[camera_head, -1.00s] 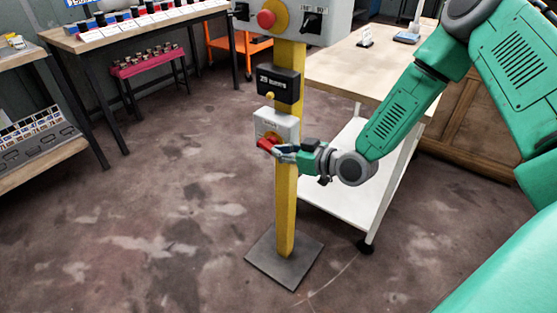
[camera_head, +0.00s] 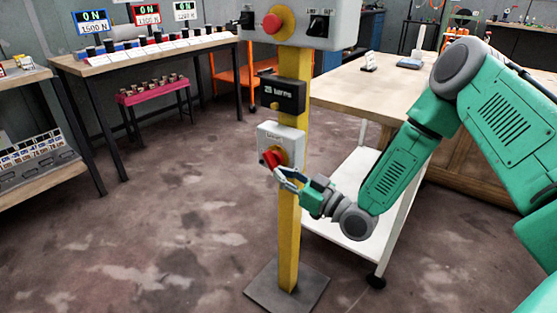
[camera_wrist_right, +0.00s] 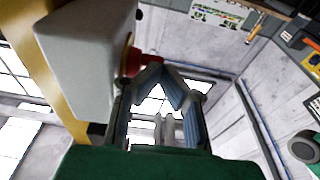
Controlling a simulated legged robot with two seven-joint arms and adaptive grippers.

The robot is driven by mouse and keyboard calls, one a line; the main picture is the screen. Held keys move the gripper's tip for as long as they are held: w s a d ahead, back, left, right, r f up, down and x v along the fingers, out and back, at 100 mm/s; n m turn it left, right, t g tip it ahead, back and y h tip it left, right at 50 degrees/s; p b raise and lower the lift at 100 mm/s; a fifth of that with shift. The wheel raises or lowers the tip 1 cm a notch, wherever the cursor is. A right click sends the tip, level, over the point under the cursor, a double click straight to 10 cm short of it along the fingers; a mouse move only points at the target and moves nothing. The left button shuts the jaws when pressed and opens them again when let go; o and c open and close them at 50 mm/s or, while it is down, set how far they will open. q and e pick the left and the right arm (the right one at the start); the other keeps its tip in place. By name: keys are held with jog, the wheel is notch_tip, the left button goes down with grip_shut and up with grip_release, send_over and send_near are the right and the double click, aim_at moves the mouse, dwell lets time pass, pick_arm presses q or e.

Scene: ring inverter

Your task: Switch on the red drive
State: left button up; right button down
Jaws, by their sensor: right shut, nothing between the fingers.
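A grey switch box (camera_head: 265,138) with a red rotary handle (camera_head: 269,159) on a yellow plate is mounted on the yellow post (camera_head: 288,225). The handle is tilted. My right gripper (camera_head: 278,172) is shut and empty, its fingertips at the handle's lower right side; I cannot tell if they touch. In the right wrist view the red handle (camera_wrist_right: 132,61) sticks out from the box (camera_wrist_right: 85,55), close beside the fingertips (camera_wrist_right: 160,68). My left gripper is not in view.
A black display box (camera_head: 283,95) and a grey panel with a red emergency button (camera_head: 272,23) are higher on the post. A workbench (camera_head: 350,88) stands behind right. A table (camera_head: 85,69) at the back left holds several drives.

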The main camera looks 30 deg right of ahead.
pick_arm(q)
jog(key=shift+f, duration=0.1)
pick_arm(e)
jog(key=shift+w+f, duration=0.15)
jog(key=shift+f, duration=0.2)
dwell(1.4)
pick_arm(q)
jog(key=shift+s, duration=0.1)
